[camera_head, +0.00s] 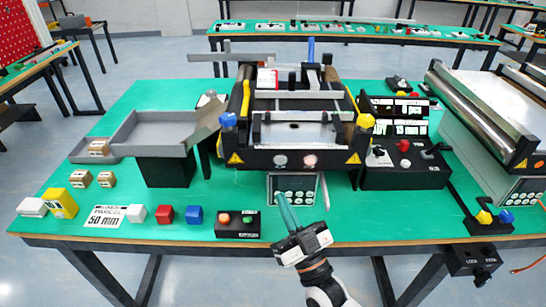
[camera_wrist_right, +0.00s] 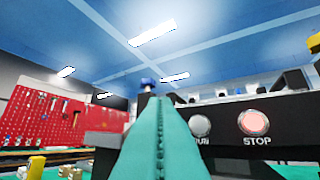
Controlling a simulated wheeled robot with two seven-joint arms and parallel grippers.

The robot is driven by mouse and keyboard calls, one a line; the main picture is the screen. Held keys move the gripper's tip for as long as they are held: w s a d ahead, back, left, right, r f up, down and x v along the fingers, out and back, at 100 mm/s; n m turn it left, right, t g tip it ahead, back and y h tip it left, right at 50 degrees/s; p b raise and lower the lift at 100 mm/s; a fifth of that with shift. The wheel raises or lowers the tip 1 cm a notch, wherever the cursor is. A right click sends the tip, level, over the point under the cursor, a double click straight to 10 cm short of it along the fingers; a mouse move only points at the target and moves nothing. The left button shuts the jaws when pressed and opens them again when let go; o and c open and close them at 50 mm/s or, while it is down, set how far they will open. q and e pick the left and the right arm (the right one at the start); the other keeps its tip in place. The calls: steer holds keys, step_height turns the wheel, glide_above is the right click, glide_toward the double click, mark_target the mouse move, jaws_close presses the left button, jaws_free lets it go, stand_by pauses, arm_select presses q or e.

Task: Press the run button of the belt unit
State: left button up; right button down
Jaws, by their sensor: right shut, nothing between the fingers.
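The belt unit (camera_head: 300,110) stands at the middle of the green table. Its black front panel carries a pale round run button (camera_head: 280,160) and a red-lit stop button (camera_head: 310,160). In the right wrist view the run button (camera_wrist_right: 200,125) is just right of my fingers, its label partly covered, and the stop button (camera_wrist_right: 253,122) is further right. My right gripper (camera_head: 279,195), with teal fingers, is shut and empty, in front of and below the run button in the head view. In the wrist view its fingers (camera_wrist_right: 158,100) point toward the panel; contact is not visible. My left gripper is not in view.
A keypad box (camera_head: 292,197) sits below the panel, behind my fingers. A small black box (camera_head: 237,232) with orange and green buttons is left of my gripper. Coloured blocks (camera_head: 165,214) line the front left. A black control box (camera_head: 400,175) stands right of the unit.

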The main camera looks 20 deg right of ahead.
mark_target(280, 160)
steer(key=shift+s+r, duration=0.1)
steer(key=w+d+b, duration=0.2)
steer(key=w, duration=0.6)
steer(key=shift+w+d+b, duration=0.25)
steer(key=shift+b, duration=0.15)
steer(key=shift+w, duration=0.1)
stand_by(1.9)
steer(key=shift+w+d, duration=0.15)
steer(key=shift+w, duration=0.2)
